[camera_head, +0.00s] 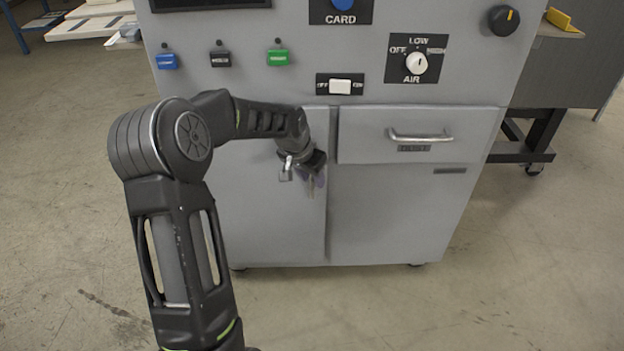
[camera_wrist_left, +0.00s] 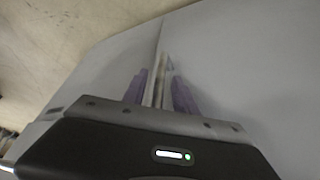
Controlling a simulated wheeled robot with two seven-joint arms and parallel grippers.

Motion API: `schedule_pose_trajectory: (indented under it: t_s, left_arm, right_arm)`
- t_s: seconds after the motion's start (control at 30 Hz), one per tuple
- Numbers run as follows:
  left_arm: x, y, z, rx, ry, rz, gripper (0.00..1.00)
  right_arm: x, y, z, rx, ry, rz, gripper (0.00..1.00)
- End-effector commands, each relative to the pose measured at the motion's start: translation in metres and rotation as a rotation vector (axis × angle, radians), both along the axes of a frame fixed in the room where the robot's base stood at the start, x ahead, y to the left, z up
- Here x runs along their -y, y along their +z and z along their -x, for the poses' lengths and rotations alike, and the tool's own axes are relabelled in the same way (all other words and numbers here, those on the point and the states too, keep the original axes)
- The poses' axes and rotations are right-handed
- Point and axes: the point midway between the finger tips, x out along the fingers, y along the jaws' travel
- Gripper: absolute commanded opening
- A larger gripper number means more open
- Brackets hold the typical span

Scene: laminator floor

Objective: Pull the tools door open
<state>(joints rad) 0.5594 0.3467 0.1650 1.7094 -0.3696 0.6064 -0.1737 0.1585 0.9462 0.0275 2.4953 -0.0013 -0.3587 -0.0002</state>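The grey cabinet has a tall left door (camera_head: 265,215), which looks flush with the front. I cannot read a tools label on it; my arm covers part of it. My left gripper (camera_head: 313,180) is at this door's upper right side, near the seam. In the left wrist view, its purple fingers (camera_wrist_left: 160,90) stand on both sides of a slim metal handle (camera_wrist_left: 157,82) and appear closed on it. The handle is mostly hidden in the head view. My right gripper is in neither view.
Right of the seam are a drawer with a bar handle (camera_head: 420,136) and a lower panel (camera_head: 400,215) with a small dark label. Switches and knobs (camera_head: 416,63) sit above. A dark wheeled table (camera_head: 530,140) stands at the right. The floor in front is clear.

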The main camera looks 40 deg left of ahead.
Motion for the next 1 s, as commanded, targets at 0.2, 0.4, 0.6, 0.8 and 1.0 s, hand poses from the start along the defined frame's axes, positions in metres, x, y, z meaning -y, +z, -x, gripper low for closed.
schedule_pose_trajectory:
  t_s: [0.2,0.4,0.6,0.8,1.0]
  left_arm:
    - [-0.0002,-0.0042,-0.0022,0.002,0.000,0.000,0.34]
    - [-0.0001,-0.0041,-0.0020,0.001,0.000,0.000,0.28]
    - [0.0000,-0.0041,-0.0019,0.001,0.000,0.000,0.11]
    - [0.0000,-0.0041,-0.0018,0.001,0.000,0.000,0.00]
    - [-0.0001,-0.0041,-0.0018,0.001,0.000,0.000,0.00]
  right_arm:
    - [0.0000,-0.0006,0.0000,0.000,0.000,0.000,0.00]
    - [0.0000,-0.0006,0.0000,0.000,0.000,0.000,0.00]
    - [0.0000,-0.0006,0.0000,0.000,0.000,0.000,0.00]
    - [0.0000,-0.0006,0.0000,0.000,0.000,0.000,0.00]
    - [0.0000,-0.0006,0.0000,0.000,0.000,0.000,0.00]
